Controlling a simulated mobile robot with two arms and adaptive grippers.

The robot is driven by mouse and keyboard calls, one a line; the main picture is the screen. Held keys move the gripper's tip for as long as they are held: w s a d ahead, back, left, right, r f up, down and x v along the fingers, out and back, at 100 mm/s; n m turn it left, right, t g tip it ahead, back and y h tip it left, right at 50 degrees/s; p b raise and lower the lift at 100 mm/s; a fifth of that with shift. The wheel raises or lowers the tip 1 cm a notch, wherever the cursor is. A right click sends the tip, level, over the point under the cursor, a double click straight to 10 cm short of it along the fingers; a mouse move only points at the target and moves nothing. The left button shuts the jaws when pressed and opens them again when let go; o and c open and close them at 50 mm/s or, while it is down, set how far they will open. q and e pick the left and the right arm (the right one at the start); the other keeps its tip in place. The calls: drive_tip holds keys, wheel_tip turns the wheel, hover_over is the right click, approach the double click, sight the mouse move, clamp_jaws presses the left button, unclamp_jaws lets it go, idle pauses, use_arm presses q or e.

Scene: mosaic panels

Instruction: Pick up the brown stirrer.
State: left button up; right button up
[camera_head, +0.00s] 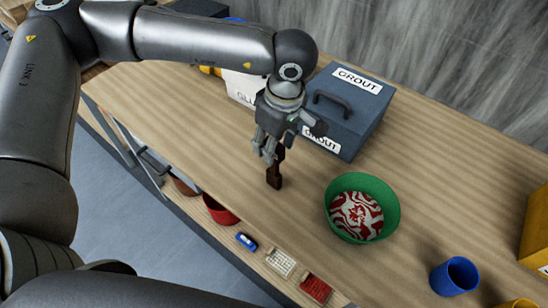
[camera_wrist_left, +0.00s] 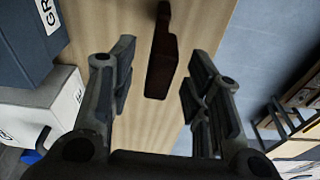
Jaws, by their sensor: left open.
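The brown stirrer (camera_head: 275,174) is a dark brown piece near the front edge of the wooden table, partly hidden behind my left gripper in the head view. In the left wrist view the stirrer (camera_wrist_left: 161,60) shows ahead of the fingers, between their lines. My left gripper (camera_head: 268,150) is above and around the upper part of the stirrer as seen from the head; its fingers (camera_wrist_left: 158,85) are spread apart. I cannot tell whether a finger touches it. My right gripper is not in view.
A blue-grey GROUT box (camera_head: 345,105) with a handle stands just behind the gripper, with a white container (camera_head: 243,88) beside it. A green bowl (camera_head: 388,187) holding red-and-white patterned material is to the right, and a blue cup (camera_head: 455,277) farther right. The table's front edge is close.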

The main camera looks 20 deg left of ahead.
use_arm(q)
drive_tip(key=shift+w+f, duration=0.1)
drive_tip(key=shift+f, duration=0.4)
clamp_jaws()
drive_tip(key=shift+r, duration=0.1)
